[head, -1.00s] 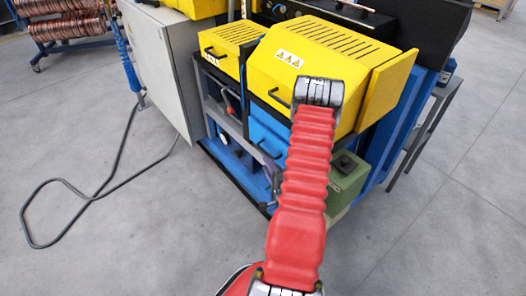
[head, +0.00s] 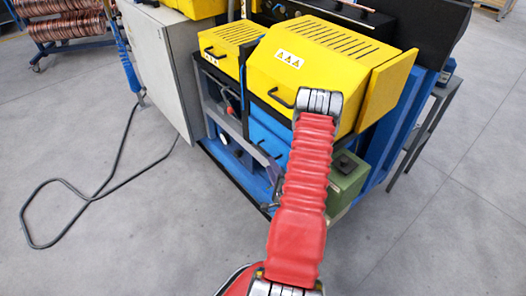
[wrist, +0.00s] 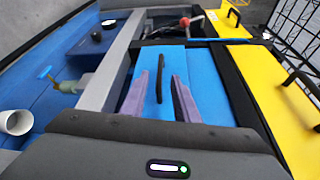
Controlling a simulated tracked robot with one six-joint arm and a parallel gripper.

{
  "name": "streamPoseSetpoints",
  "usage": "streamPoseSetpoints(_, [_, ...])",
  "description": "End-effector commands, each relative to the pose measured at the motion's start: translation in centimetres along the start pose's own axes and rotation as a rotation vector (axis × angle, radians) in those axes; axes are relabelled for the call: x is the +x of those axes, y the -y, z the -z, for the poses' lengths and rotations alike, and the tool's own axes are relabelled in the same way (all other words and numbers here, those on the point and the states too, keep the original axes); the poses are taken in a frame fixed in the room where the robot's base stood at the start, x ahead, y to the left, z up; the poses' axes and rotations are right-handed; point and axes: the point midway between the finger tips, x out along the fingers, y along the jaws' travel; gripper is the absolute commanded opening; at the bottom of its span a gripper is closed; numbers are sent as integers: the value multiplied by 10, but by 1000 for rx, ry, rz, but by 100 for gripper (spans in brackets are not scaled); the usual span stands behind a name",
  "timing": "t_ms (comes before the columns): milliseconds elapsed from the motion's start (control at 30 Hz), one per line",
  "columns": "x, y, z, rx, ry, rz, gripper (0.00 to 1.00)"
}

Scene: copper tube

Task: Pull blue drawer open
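The blue drawer (head: 266,134) is in the machine's front, below the yellow covers, and looks closed in the head view. My arm hides its right part. The drawer's blue front (wrist: 157,58) fills the middle of the wrist view, with a black bar handle (wrist: 159,68) standing out from it. My gripper (wrist: 161,80) is open, its two purple-grey fingers on either side of the handle with visible gaps. I cannot tell how deep the handle sits between them. In the head view the fingers are mostly hidden behind my red arm.
Yellow covers with black handles (head: 318,52) overhang the drawer. A grey cabinet (head: 160,75) stands farther left.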

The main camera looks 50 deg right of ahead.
Motion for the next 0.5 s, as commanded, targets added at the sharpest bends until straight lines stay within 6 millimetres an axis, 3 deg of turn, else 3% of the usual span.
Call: streamPoseSetpoints(500, [81, 0, -1, -1, 3, 2, 28])
